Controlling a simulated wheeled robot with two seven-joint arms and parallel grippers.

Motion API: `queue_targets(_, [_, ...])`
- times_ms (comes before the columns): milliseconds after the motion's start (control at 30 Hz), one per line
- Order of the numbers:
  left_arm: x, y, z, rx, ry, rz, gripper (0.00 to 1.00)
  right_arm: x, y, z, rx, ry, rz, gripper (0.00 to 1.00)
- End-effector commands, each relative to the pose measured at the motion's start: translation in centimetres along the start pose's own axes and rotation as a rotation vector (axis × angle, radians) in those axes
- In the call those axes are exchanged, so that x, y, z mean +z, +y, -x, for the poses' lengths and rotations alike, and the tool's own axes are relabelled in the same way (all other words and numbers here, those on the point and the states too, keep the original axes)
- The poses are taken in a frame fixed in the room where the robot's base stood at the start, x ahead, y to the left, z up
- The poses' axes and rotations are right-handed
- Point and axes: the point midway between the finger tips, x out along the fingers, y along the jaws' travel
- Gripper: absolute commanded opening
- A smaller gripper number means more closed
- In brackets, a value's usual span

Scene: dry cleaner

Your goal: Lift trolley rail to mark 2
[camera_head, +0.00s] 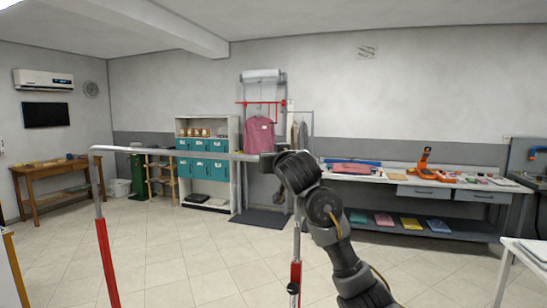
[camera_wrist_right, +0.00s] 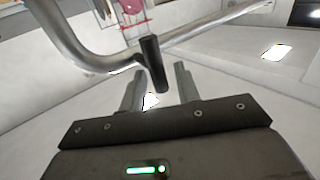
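The trolley rail (camera_head: 180,154) is a chrome bar running level across the head view, bent down at its left end. Its chrome uprights enter a red left post (camera_head: 107,262) and a red right post (camera_head: 295,270). A dark knob (camera_head: 293,288) is on the right post. No numbered mark is readable. My right gripper (camera_head: 273,165) is at the rail's right end, partly hidden by its own wrist. In the wrist view its fingers (camera_wrist_right: 158,82) are apart, with a black cylindrical grip (camera_wrist_right: 152,62) extending between them; contact is unclear. The chrome tube (camera_wrist_right: 75,45) passes beyond. My left gripper is out of view.
A workbench (camera_head: 450,185) with tools stands at the right back. A shelf with teal boxes (camera_head: 208,168) and a pink garment (camera_head: 259,135) are at the back wall. A wooden table (camera_head: 50,172) is far left. The tiled floor (camera_head: 180,260) between the posts is clear.

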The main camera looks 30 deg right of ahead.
Motion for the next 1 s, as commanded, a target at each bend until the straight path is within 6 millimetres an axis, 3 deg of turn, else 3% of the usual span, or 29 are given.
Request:
queue_targets(267, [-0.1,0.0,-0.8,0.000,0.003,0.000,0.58,0.3,-0.2,1.4,-0.004,0.001,-0.001,0.32])
queue_targets(700, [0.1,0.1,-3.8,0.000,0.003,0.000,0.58,0.2,-0.1,9.3,-0.002,0.003,-0.002,0.32])
queue_targets(1000, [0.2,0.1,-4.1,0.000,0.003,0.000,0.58,0.1,0.0,10.8,0.000,-0.001,0.000,0.32])
